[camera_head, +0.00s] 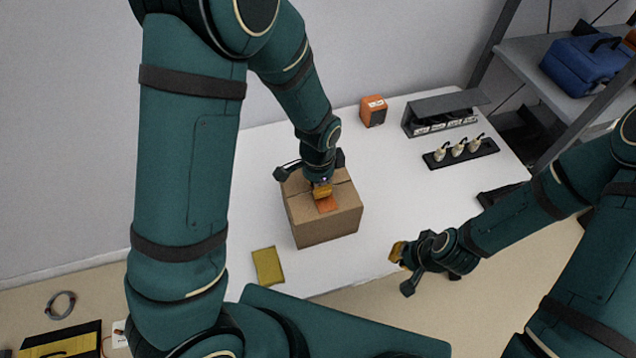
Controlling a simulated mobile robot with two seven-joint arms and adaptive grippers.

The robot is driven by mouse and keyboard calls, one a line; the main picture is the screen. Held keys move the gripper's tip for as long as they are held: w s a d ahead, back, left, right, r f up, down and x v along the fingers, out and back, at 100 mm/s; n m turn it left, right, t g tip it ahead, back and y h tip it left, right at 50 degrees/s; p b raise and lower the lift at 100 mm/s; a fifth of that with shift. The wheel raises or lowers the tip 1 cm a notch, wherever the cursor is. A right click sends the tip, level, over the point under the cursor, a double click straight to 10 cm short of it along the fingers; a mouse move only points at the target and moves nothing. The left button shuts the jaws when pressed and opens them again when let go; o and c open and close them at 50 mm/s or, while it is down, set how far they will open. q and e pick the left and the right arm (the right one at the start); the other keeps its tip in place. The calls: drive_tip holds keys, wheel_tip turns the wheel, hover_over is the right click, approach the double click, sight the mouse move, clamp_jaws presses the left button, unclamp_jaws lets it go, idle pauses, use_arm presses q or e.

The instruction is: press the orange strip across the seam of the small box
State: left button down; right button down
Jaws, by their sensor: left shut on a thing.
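The small box (325,228) is brown cardboard and stands on the white table, its top facing up with a seam across it. The orange strip (327,204) lies at the top of the box, near its front edge, over the seam as far as I can see. My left gripper (322,192) points down onto the box top, its yellowish tips shut on the orange strip and partly hiding it. My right gripper (398,254) is off the table's front edge, right of the box, apart from it; its finger gap is unclear.
On the white table (390,190) are a yellow pad (268,266), an orange box (373,111), a grey rack (440,114) and a black holder with white pieces (461,153). A blue bag (585,65) sits on a shelf at right. The table right of the box is clear.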

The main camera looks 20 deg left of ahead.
idle(0.3)
use_arm(q)
drive_tip(key=c, duration=1)
unclamp_jaws()
drive_tip(key=shift+o, duration=0.2)
use_arm(e)
drive_tip(key=shift+r, duration=0.1)
use_arm(q)
drive_tip(key=shift+r+p, duration=1.2)
drive_tip(key=shift+r, duration=0.3)
use_arm(e)
drive_tip(key=shift+w+d+r, duration=0.1)
drive_tip(key=shift+w+r, duration=0.05)
drive_tip(key=shift+r, duration=0.45)
drive_tip(key=shift+w+r, duration=0.1)
drive_tip(key=shift+r, duration=0.45)
use_arm(q)
drive_tip(key=shift+r+p, duration=1.95)
drive_tip(key=shift+r, duration=0.55)
use_arm(e)
wheel_tip(320, 180, up, 4)
drive_tip(key=shift+s+d+r, duration=0.1)
drive_tip(key=shift+r, duration=0.1)
